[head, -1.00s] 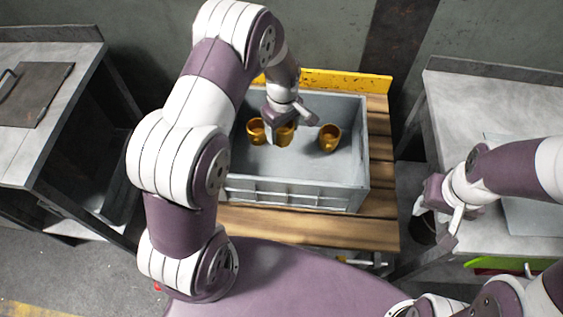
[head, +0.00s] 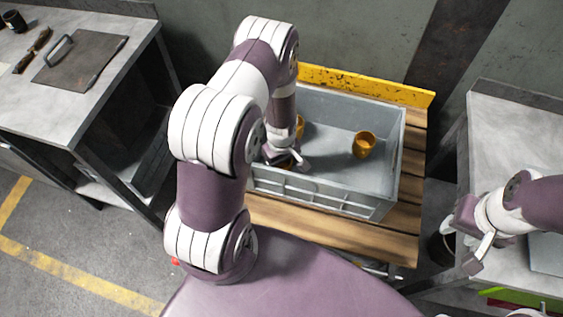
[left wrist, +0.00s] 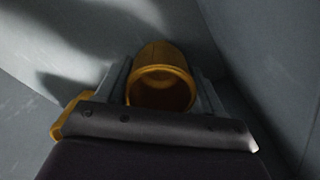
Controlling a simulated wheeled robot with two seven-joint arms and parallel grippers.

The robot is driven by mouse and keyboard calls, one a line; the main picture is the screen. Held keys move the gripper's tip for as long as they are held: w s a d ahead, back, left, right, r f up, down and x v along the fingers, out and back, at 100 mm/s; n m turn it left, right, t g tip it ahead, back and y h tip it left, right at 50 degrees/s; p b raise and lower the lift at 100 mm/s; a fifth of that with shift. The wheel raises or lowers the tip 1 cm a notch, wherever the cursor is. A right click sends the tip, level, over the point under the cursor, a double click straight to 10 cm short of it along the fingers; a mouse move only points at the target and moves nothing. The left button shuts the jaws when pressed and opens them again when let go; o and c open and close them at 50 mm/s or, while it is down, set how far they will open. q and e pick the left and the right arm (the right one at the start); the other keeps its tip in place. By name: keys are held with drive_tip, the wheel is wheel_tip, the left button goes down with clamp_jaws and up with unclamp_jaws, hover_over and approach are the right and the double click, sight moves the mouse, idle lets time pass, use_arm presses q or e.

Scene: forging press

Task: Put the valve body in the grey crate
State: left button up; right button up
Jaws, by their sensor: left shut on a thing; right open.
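My left gripper (head: 284,160) is down inside the grey crate (head: 385,172), near its front left part. It is shut on a golden-brown valve body (left wrist: 160,82), whose round open mouth shows between the fingers in the left wrist view. In the head view the gripper mostly hides this piece. Another golden valve body (head: 364,144) stands in the right part of the crate. A further one (head: 299,126) is partly hidden behind my left arm. My right gripper (head: 474,236) is open and empty, to the right of the crate by the grey table.
The crate stands on a wooden-slat surface (head: 340,232) with a yellow board (head: 370,85) behind. A grey bench (head: 115,75) with a dark plate is at left; another grey table (head: 515,130) is at right. The crate's middle floor is clear.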

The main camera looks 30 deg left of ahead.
use_arm(q)
drive_tip(key=shift+f, duration=0.15)
drive_tip(key=o, duration=1.3)
drive_tip(key=shift+o, duration=0.2)
